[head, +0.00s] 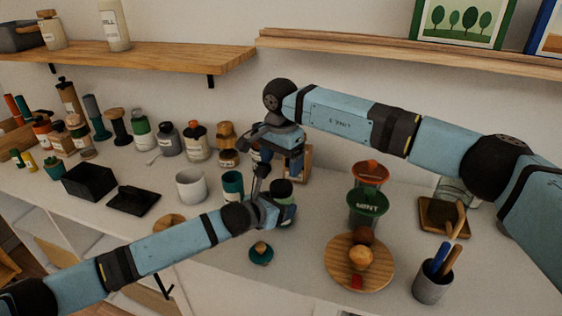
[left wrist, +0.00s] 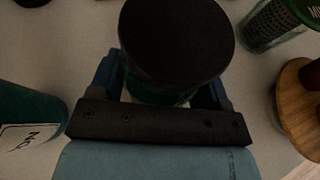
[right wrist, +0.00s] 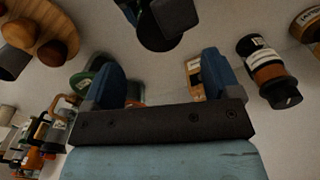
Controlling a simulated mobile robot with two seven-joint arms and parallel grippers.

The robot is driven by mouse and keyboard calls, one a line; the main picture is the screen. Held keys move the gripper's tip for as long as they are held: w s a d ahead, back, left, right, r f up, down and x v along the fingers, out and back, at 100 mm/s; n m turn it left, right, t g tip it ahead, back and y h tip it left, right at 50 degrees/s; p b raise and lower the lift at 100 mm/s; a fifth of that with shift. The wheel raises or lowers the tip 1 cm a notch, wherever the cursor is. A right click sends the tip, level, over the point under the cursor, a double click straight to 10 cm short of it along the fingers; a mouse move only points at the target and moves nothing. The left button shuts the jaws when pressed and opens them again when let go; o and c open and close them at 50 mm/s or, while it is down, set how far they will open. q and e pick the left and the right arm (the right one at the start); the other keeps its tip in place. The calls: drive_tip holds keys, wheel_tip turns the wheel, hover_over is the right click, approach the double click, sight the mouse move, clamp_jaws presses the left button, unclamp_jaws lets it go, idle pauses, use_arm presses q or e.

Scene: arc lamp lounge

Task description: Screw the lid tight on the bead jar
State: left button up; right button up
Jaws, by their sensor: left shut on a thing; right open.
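The bead jar (head: 282,188) has a green body and a wide black lid. My left gripper (head: 281,212) is shut on its body and the jar stands between its fingers. In the left wrist view the black lid (left wrist: 178,42) covers the top of the jar, with a little green body (left wrist: 158,92) under it. I cannot tell how tightly the lid sits. My right gripper (head: 281,158) is open above and behind the jar in the head view. Its fingers (right wrist: 160,82) are apart and empty, with the dark lid (right wrist: 160,32) beyond them in the right wrist view.
A green-lidded MINT canister (head: 367,208) and a round wooden board (head: 337,270) stand to the right, with a pen cup (head: 432,288) nearer. A teal-and-wood knobbed object (head: 261,255) lies in front. A white mug (head: 191,187) and teal cup (head: 233,184) stand left.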

sight(281, 186)
drive_tip(key=shift+f, duration=3.95)
drive_tip(key=c, duration=0.9)
drive_tip(key=m, duration=0.3)
drive_tip(key=o, duration=1)
drive_tip(key=shift+r, duration=0.1)
